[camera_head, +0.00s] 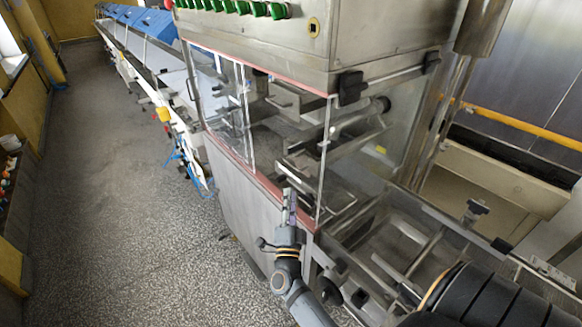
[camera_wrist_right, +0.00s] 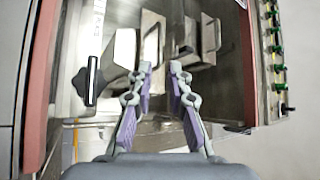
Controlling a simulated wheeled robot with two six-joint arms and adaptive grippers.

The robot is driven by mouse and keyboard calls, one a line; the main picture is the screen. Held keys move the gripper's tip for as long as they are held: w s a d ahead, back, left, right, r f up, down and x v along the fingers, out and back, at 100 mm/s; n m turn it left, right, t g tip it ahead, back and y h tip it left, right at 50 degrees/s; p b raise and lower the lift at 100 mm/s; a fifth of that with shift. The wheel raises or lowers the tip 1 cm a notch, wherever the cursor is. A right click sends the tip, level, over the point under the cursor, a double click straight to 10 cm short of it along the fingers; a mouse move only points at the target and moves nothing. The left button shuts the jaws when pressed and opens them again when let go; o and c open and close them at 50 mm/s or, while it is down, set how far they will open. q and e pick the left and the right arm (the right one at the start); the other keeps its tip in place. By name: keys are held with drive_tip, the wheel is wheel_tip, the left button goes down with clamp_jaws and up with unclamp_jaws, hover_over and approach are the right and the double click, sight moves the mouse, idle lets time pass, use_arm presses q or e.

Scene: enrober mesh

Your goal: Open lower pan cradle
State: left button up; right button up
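Steel trays (camera_head: 325,180) sit behind the clear panels (camera_head: 300,125) of the machine; I cannot tell which one is the lower pan cradle. Trays and brackets (camera_wrist_right: 190,45) also show past the fingers in the right wrist view. My right gripper (camera_head: 290,192) is in front of the machine's lower front corner, beside the red edge strip. In the right wrist view its purple-padded fingers (camera_wrist_right: 160,68) are apart with nothing between them. A black handle (camera_wrist_right: 89,80) shows left of the fingers. My left gripper is not in view.
A steel control box with green knobs (camera_head: 245,8) overhangs the panels, with black latches (camera_head: 351,88) at its lower edge. A steel frame (camera_head: 420,235) stands at the right. A long conveyor (camera_head: 140,55) runs away at the left. The speckled floor (camera_head: 110,200) is clear.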

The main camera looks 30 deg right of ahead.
drive_tip(key=p+x, duration=0.1)
drive_tip(key=x, duration=0.9)
drive_tip(key=shift+w+a, duration=0.1)
drive_tip(key=shift+f, duration=0.1)
clamp_jaws()
